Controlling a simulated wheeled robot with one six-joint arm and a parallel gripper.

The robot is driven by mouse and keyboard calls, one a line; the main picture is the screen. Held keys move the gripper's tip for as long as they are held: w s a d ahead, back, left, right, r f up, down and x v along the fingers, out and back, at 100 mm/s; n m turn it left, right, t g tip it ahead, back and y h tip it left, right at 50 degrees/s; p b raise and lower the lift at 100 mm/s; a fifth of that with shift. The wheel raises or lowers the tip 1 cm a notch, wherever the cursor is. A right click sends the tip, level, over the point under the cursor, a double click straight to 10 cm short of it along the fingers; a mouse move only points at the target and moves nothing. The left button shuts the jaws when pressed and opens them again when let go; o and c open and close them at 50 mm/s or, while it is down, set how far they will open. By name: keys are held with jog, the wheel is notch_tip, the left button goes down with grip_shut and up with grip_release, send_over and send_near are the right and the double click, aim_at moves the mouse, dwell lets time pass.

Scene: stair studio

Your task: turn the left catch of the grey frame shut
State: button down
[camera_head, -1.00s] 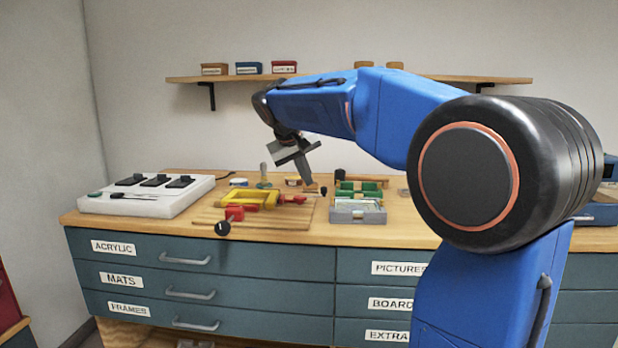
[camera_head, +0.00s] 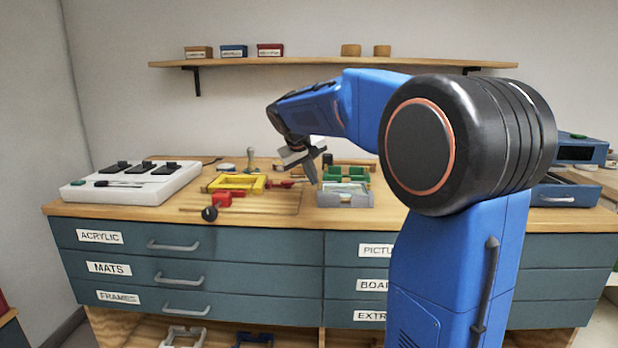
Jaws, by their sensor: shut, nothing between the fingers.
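A grey frame (camera_head: 345,200) with a pale pane lies on the wooden bench, right of centre. Its catches are too small to make out. My gripper (camera_head: 312,180) points down just at the frame's left rear edge, its fingers shut with nothing between them. I cannot tell whether it touches the frame.
Green blocks (camera_head: 345,174) stand behind the grey frame. A white switch box (camera_head: 130,187) stands far left, a blue unit (camera_head: 567,193) far right.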

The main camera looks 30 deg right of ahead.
jog(key=shift+w+d+m+g, duration=0.15)
jog(key=shift+m+g, duration=0.35)
jog(key=shift+m, duration=0.3)
jog(key=m, duration=0.1)
jog(key=m+g, duration=0.1)
jog(key=m+g+h, duration=0.1)
jog(key=shift+w+d, duration=0.25)
jog(key=m+g, duration=0.1)
jog(key=m, duration=0.1)
jog(key=d+m+g, duration=0.1)
jog(key=m, duration=0.1)
jog(key=shift+w+m+g, duration=0.1)
jog(key=shift+m+g, duration=0.2)
jog(key=shift+m, duration=0.1)
jog(key=shift+d, duration=0.25)
dwell(0.8)
jog(key=shift+s, duration=0.2)
dwell(0.3)
jog(key=shift+s+a, duration=0.5)
